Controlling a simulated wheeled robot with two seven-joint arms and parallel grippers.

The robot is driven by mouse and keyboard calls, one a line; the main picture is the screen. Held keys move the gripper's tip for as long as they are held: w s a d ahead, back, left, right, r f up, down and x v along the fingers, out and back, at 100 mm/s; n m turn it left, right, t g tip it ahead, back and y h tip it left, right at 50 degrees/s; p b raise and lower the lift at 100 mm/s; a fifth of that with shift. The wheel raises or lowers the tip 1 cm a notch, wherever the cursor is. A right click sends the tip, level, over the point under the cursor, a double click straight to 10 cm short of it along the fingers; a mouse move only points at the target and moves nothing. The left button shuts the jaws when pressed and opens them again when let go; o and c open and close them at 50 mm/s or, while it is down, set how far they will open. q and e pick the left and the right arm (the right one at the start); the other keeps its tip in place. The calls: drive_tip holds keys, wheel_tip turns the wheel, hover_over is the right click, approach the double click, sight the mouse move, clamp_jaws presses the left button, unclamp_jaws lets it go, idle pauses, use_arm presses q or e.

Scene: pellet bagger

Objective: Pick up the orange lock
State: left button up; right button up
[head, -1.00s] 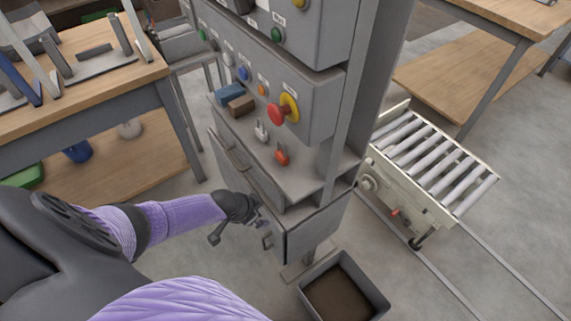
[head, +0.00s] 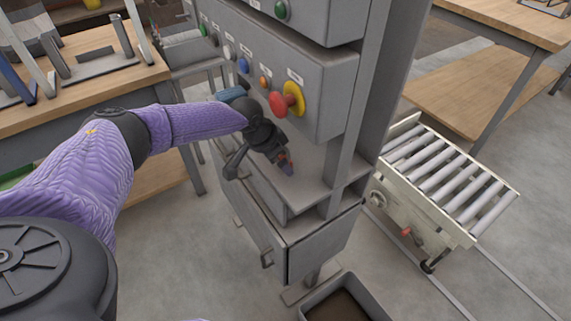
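The orange lock (head: 284,158) is on the grey shelf of the machine, below the red knob with the yellow collar. Only small orange patches of it show. My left gripper (head: 285,165) points down at the lock, with its fingers around or right beside it. The fingers and wrist cover most of the lock, so I cannot tell whether they are closed on it. My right gripper is not in view.
The control panel with the red knob (head: 279,104) overhangs the shelf close to my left gripper. A blue block (head: 231,93) lies farther left on the shelf. A roller conveyor (head: 445,175) stands at the right. An open bin (head: 345,303) is on the floor below.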

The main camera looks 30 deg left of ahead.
use_arm(q)
drive_tip(key=shift+w+d+f+b, duration=0.2)
drive_tip(key=shift+w+f+b, duration=0.15)
drive_tip(key=shift+w, duration=0.1)
drive_tip(key=shift+w+d+f+b, duration=0.2)
drive_tip(key=shift+w+f, duration=0.15)
drive_tip(key=shift+w, duration=0.1)
drive_tip(key=shift+r, duration=0.15)
drive_tip(key=c, duration=1.1)
drive_tip(key=shift+c, duration=1.2)
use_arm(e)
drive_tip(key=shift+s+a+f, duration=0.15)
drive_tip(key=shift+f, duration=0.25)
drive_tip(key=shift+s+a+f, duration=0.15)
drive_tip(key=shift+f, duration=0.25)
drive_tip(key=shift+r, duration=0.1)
